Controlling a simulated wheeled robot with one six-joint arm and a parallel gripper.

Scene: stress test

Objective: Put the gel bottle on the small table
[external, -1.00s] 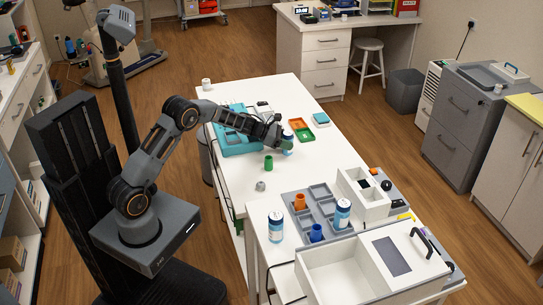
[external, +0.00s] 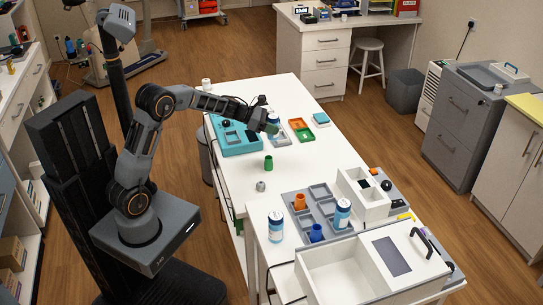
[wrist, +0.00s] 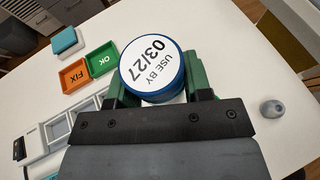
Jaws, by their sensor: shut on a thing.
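My gripper (external: 270,127) is shut on a bottle (external: 273,115) and holds it above the far half of the long white table (external: 318,160). In the wrist view the bottle's round white top (wrist: 152,62), with a blue rim, reads "USE BY 03/27". Green fingers (wrist: 155,88) press on both sides of it. Its body is mostly hidden, so I cannot tell whether it is the gel bottle. Two similar white bottles with blue parts stand on the nearer table: one at the left (external: 276,227), one by the grey tray (external: 343,214). I cannot tell which table is the small one.
A teal case (external: 232,145) lies left of my gripper. Orange (external: 297,124) and green (external: 304,136) trays lie to its right. A green cup (external: 268,162) and a small grey object (external: 261,186) stand nearer. The nearer table holds a grey compartment tray (external: 325,193) and white boxes (external: 335,273).

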